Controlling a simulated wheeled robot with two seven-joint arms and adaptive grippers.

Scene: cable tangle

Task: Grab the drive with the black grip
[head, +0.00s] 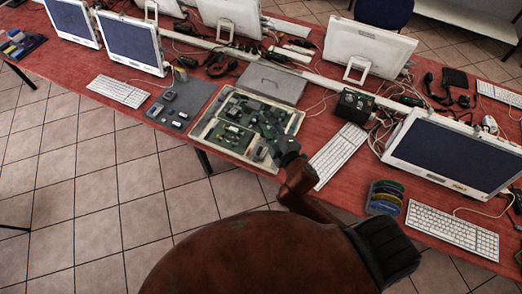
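My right gripper (272,136) is small and dark. It reaches over the right side of a pale shallow tray (212,134) that holds green circuit boards (233,137) and several dark and grey parts. I cannot tell whether its fingers are open or shut, or whether it touches anything. Left of the tray, a grey mat (186,108) bears several small grey and dark items, one of them a grey block (169,95). No drive with a black grip can be made out with certainty at this size. My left gripper is not in view.
The red table (70,75) is crowded. A flat grey box (271,84) lies behind the tray, a keyboard (340,154) to its right. Further right are a dark device (354,106), a rack of coloured discs (384,197) and a monitor (455,153). Cables run along the back.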

